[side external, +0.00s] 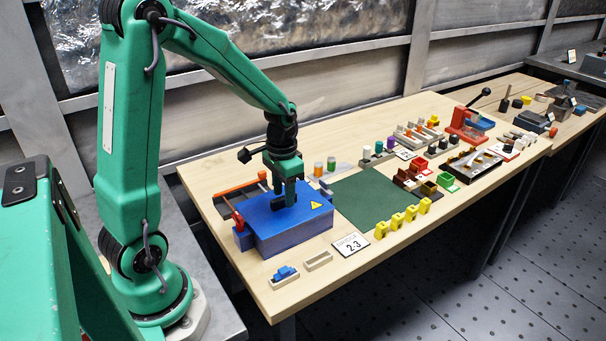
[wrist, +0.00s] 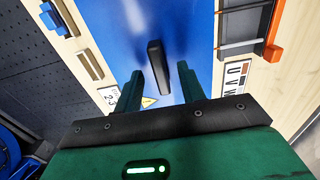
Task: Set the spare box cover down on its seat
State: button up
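The blue box cover (side external: 300,222) has a yellow warning triangle and forms the flat top of a blue block at the near left of the table. I cannot tell whether it lies fully on its seat, as the underside is hidden. In the wrist view, the blue cover (wrist: 118,22) fills the middle, with a black upright handle (wrist: 154,58) on it. My gripper (side external: 289,203) is just above the cover. In the wrist view, my gripper (wrist: 159,76) is open, with its fingers on either side of the handle and a gap at each side.
A red-handled part (side external: 238,219) and an orange bar (side external: 249,184) are beside the cover. A tray with a blue piece (side external: 285,273), an empty tray (side external: 318,261) and a 2-3 sign (side external: 351,244) lie in front. A green mat (side external: 372,200) lies clear to the right.

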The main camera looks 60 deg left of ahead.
aim_at(284, 208)
jog(key=shift+r, duration=3.3)
jog(key=s+d+r+t, duration=0.5)
jog(key=s+d+r, duration=0.4)
jog(key=s+d, duration=0.1)
jog(key=shift+s+d+r+t, duration=0.15)
jog(key=shift+s+d+t, duration=0.15)
jog(key=shift+s, duration=0.5)
jog(key=shift+c, duration=0.2)
